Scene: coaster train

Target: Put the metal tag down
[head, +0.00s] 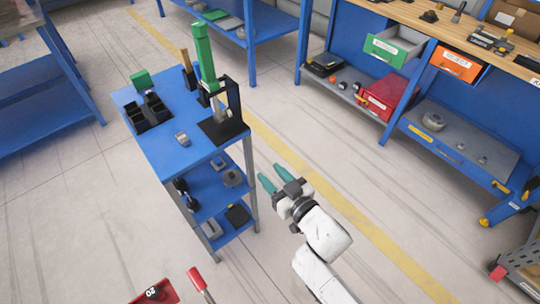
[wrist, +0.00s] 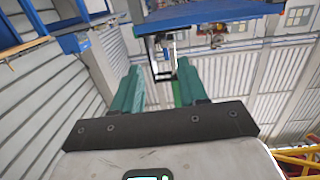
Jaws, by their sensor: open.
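My gripper (head: 269,175) has teal fingers and is open to the right of the blue cart (head: 161,160), out over the floor. In the wrist view the fingers of my gripper (wrist: 158,72) stand apart with nothing held between them. A small silver-grey piece (head: 182,139) lies on the cart's top, left of the black-based press (head: 223,128); it may be the metal tag, but it is too small to be sure. No other metal tag can be made out.
Black bins (head: 149,113) and a green block (head: 141,79) sit on the cart's top. A blue workbench with a green drawer (head: 391,50) and an orange drawer (head: 456,64) stands at the back right.

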